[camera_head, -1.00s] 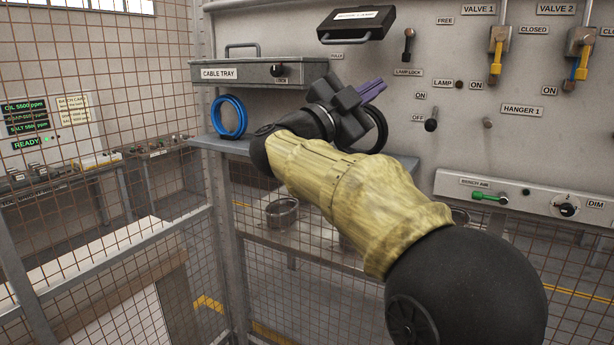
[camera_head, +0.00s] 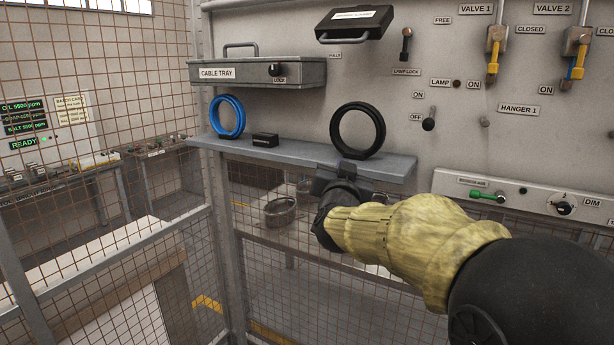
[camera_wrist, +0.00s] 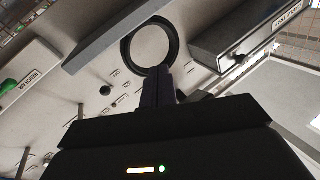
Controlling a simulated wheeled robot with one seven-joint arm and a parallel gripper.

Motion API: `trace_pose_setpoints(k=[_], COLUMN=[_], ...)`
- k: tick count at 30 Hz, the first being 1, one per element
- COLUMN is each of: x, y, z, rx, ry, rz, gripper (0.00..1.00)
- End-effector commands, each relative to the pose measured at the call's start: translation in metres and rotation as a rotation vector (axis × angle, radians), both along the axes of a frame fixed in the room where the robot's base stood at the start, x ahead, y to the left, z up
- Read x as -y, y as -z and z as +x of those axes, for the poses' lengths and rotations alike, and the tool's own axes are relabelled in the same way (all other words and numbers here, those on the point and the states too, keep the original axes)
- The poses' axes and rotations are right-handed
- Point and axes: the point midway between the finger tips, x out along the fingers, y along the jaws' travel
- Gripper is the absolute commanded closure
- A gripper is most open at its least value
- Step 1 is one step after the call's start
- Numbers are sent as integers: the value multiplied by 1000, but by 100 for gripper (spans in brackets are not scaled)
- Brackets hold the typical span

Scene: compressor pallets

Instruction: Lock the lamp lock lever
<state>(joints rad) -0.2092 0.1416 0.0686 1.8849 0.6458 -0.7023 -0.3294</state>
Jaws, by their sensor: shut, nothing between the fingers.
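The lamp lock lever (camera_head: 406,44) is a small dark lever on the grey wall panel. It stands upright above its LAMP LOCK label (camera_head: 406,71), with a FREE label to its upper right. My gripper (camera_head: 345,172) is below and left of the lever, at the front edge of the shelf, well apart from the lever. Its fingers are hidden in the head view. In the wrist view the dark fingers (camera_wrist: 157,84) are together and empty, in front of the black ring. I cannot pick out the lever in the wrist view.
The shelf (camera_head: 290,151) holds a blue coil (camera_head: 227,116), a small black box (camera_head: 265,140) and a black ring (camera_head: 358,130). The cable tray (camera_head: 240,72) and a black handled case (camera_head: 355,22) are above. The lamp switch (camera_head: 429,119) is below right of the lever.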

Motion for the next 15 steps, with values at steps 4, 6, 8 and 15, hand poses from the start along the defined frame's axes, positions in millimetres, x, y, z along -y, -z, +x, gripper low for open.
trace_pose_setpoints(k=[4, 6, 8, 15], x=[1, 6, 11, 41], y=[91, 131, 163, 273], z=[-22, -39, -56, -150], rx=[-289, -423, -535, -977], ry=[-126, -167, -195, -258], rz=[-69, -91, -105, -132], gripper=[100, 100, 100, 100])
